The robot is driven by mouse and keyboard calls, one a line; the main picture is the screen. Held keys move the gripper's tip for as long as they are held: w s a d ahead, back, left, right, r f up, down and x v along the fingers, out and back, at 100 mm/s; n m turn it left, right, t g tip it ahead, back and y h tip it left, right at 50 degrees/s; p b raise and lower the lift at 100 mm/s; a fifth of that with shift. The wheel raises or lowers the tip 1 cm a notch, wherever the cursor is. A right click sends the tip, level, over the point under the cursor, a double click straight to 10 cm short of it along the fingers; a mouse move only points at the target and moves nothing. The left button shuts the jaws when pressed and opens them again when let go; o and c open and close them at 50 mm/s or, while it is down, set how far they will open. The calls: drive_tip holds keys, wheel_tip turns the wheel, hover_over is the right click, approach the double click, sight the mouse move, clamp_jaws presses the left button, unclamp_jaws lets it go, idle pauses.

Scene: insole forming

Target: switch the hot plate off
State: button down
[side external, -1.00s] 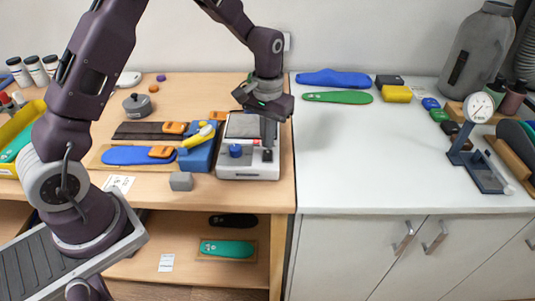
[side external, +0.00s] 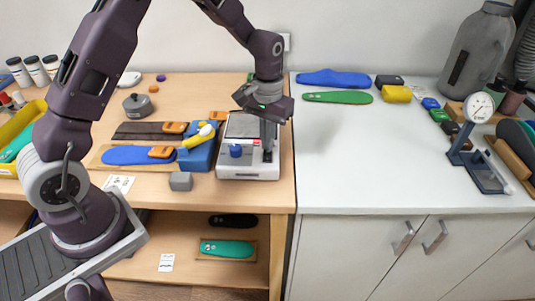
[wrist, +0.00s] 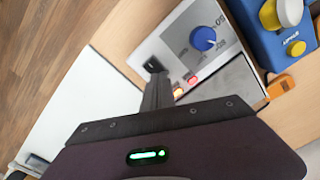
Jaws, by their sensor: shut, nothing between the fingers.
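The hot plate (side external: 248,172) is a pale box with a grey top plate, standing near the right edge of the wooden table. Its front panel carries a blue knob (wrist: 203,39), a black switch (wrist: 152,65) and two small lamps, one red (wrist: 192,78) and one orange (wrist: 178,92), which look lit. My gripper (wrist: 157,80) is shut and empty, pointing down over the panel. Its fingertips are right at the black switch and partly cover it. I cannot tell whether they touch it. The blue knob also shows in the side view (side external: 236,150), left of my fingers.
A blue block with yellow parts (side external: 200,152) stands close on the left of the hot plate. A grey cube (side external: 181,181) lies near the table's front edge. The white counter (side external: 350,160) to the right is mostly clear, with insoles at its back.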

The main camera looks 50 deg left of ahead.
drive_tip(key=shift+f, duration=0.6)
drive_tip(key=shift+r, duration=3.45)
drive_tip(key=s+d+r+t, duration=0.1)
drive_tip(key=s+r, duration=0.4)
drive_tip(key=r, duration=0.3)
drive_tip(key=s+d+r+m+t, duration=0.1)
drive_tip(key=s+r+t, duration=0.1)
drive_tip(key=s, duration=0.9)
drive_tip(key=s+d+r+m+t, duration=0.1)
drive_tip(key=s+r, duration=0.3)
drive_tip(key=s, duration=0.7)
drive_tip(key=shift+r+m+t, duration=0.2)
drive_tip(key=shift+m+t, duration=0.3)
drive_tip(key=shift+t, duration=0.3)
